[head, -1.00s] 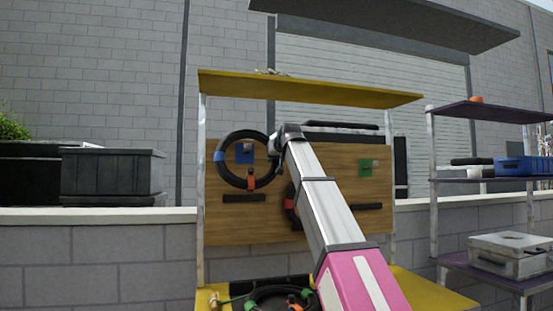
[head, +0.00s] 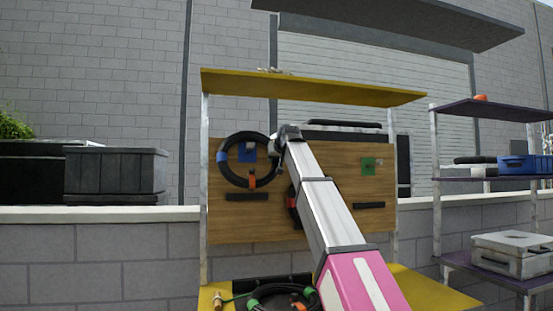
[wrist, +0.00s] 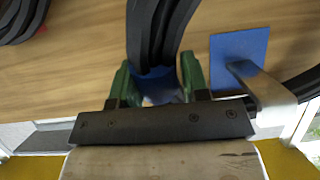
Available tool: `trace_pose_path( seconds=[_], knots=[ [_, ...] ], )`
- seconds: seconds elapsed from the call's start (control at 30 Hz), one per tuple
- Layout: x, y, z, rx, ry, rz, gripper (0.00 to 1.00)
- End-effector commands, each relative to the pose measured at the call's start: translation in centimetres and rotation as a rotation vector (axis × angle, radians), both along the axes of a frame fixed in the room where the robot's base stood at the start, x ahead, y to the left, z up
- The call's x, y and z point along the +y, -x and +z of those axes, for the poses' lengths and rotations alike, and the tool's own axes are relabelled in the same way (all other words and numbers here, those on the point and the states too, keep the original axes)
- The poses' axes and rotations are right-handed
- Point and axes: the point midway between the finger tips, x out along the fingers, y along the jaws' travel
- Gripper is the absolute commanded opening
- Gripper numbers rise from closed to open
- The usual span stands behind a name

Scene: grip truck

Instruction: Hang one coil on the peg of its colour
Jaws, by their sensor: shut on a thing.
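A black coil (head: 229,177) with a blue band at its left and an orange-red tag at its bottom is upright against the wooden board. My gripper (head: 277,146) holds its right side. In the wrist view the green fingers (wrist: 160,85) are shut on the coil's blue band (wrist: 155,80). The blue plate (head: 246,150) shows inside the ring; its grey peg (wrist: 265,90) is just right of the fingers and seems to stick out through the ring. Whether the coil rests on the peg, I cannot tell. The green plate with its peg (head: 370,165) is empty at right.
Another coil (head: 293,203) with a red band is partly hidden behind my arm. A yellow top shelf (head: 310,86) overhangs the board. A purple rack (head: 455,170) stands right.

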Motion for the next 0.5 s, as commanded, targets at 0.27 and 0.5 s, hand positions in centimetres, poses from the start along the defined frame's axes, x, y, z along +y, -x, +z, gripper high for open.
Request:
trace_pose_path(
  seconds=[0.27,0.5],
  knots=[
    [0.1,-0.4,-1.0,-0.001,-0.004,-0.001,0.00],
    [0.2,-0.9,-2.1,0.002,-0.001,-0.001,0.00]
  ],
)
